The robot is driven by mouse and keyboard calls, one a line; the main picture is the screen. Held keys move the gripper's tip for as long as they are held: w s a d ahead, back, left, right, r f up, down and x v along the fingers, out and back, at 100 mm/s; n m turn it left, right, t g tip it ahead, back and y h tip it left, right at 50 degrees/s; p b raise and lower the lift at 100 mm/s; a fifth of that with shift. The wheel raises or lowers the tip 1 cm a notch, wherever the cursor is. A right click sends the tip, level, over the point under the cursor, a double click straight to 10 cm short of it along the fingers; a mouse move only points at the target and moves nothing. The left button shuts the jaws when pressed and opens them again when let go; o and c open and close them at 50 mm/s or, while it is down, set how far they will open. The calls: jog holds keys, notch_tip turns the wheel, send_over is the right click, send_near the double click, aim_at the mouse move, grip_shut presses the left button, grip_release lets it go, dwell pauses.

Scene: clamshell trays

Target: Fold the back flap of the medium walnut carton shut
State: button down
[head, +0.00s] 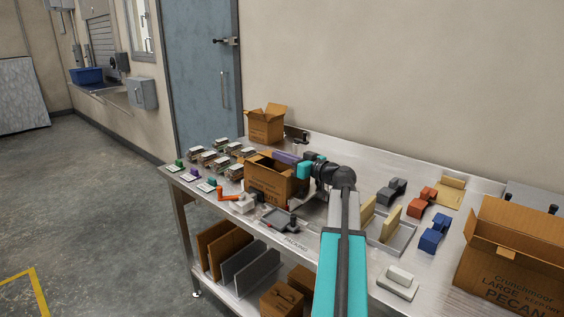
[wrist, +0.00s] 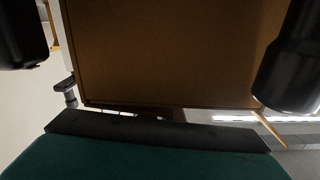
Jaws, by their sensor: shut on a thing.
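The medium walnut carton (head: 268,182) is a brown cardboard box standing on the steel table, left of my arm in the head view. Its top looks at least partly open, with a dark inside and a purple thing (head: 286,157) at its back edge. My gripper (head: 302,170) is at the carton's right back side. In the wrist view a broad brown cardboard panel (wrist: 165,60) fills the space between my two black fingers (wrist: 155,50). My gripper is shut on this cardboard. Which flap or wall it is cannot be told. My arm hides the carton's right back side.
A smaller open carton (head: 265,126) stands behind, and a large pecan carton (head: 505,270) at the right front. Several small packs (head: 208,158) lie to the left. A grey tray (head: 398,240) and coloured blocks (head: 433,235) lie to the right. An orange-handled tool (head: 230,196) lies in front.

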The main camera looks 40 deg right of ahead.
jog(key=shift+f+n+b, duration=0.35)
jog(key=shift+n+b, duration=0.05)
jog(key=shift+b, duration=1.1)
jog(key=shift+r, duration=0.1)
jog(key=c, duration=1.9)
grip_release()
jog(key=shift+c, duration=0.2)
jog(key=shift+s, duration=0.1)
jog(key=s, duration=0.6)
jog(key=shift+s+d, duration=0.25)
jog(key=shift+s, duration=0.45)
jog(key=shift+r, duration=0.1)
